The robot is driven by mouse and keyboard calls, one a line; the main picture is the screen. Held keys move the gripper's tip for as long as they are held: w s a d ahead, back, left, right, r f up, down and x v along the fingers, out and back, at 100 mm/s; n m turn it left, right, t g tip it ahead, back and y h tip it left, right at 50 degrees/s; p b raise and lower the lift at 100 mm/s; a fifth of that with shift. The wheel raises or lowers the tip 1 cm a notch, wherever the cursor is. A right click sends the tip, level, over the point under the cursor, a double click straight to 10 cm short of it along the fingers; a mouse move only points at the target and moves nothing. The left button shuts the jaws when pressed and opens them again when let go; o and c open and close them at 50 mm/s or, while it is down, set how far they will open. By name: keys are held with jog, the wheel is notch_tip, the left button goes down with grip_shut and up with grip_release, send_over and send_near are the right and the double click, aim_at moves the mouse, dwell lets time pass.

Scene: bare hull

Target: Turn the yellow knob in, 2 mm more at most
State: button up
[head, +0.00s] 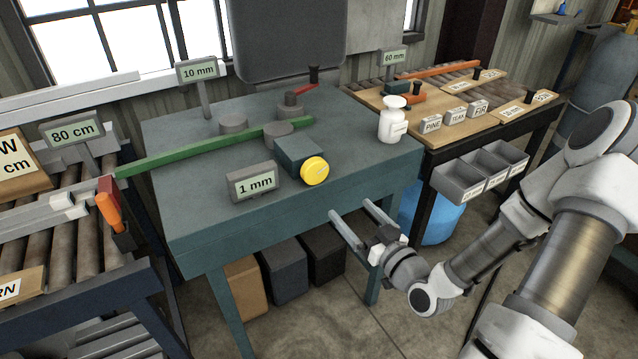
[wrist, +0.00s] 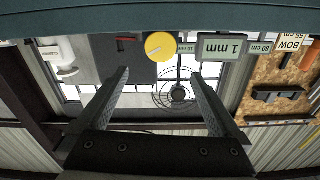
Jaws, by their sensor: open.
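The yellow knob (head: 315,171) sits on the front face of a dark block (head: 296,153) on the teal bench, just right of a "1 mm" sign (head: 252,182). It has a dark mark on its face. In the wrist view the knob (wrist: 158,46) shows near the top middle, with the "1 mm" sign (wrist: 223,47) to its right. My gripper (head: 354,217) is open and empty, in front of the bench's front edge and below the knob, to its lower right. In the wrist view its fingers (wrist: 161,100) are spread, apart from the knob.
A green bar (head: 215,147) lies across the bench (head: 205,220) between grey round posts. A red-handled crank (head: 296,97) stands behind. A white bottle (head: 392,122) stands right of the knob. Grey bins (head: 470,180) hang at the right table. The space before the knob looks clear.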

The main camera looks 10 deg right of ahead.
aim_at(317, 174)
jog(key=b+x, duration=1.2)
jog(key=x, duration=0.3)
jog(key=shift+w+a, duration=0.2)
jog(key=shift+w, duration=0.05)
